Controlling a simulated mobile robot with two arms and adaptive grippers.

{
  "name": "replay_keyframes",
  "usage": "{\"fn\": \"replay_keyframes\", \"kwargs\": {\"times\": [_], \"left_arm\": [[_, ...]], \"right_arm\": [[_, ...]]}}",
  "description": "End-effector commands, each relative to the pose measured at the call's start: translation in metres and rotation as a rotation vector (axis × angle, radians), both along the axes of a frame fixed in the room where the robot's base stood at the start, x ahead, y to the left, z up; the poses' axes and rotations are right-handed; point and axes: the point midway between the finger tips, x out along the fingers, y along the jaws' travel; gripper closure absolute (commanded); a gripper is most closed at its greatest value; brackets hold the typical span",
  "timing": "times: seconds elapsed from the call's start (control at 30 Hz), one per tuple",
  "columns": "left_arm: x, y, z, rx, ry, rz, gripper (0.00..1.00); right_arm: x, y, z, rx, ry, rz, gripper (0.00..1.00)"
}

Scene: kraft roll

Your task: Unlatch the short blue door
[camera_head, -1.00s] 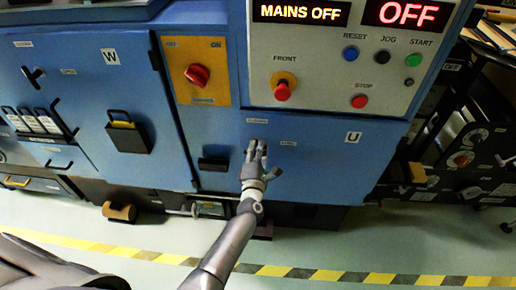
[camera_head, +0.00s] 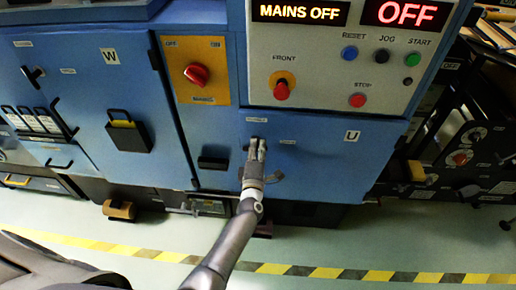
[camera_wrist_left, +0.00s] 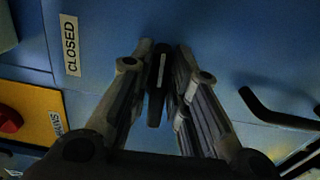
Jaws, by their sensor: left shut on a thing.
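The short blue door (camera_head: 320,165) carries the letter U and is flush with the cabinet front below the control panel. A small dark latch handle with a light stripe (camera_wrist_left: 160,75) is on it. My left gripper (camera_head: 257,145) is on this handle, with one finger on each side in the left wrist view (camera_wrist_left: 160,95), shut on it. The fingers hide most of the handle in the head view. A CLOSED label (camera_wrist_left: 70,46) is beside the latch. My right gripper is in neither view.
A black pull (camera_head: 213,163) is left of the latch. A yellow panel with a red rotary switch (camera_head: 197,75) is above left. The control panel (camera_head: 320,60) reads MAINS OFF and OFF. Door W (camera_head: 92,85) is at left. The floor in front is clear, with a striped line.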

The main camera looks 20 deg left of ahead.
Motion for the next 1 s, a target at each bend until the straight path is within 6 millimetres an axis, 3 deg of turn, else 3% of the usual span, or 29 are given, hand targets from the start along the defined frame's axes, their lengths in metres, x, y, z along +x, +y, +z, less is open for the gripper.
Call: {"fn": "replay_keyframes", "kwargs": {"times": [1.0], "left_arm": [[-0.0002, -0.0007, -0.0017, 0.055, 0.015, -0.001, 1.0]], "right_arm": [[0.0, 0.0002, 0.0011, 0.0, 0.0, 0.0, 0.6]]}}
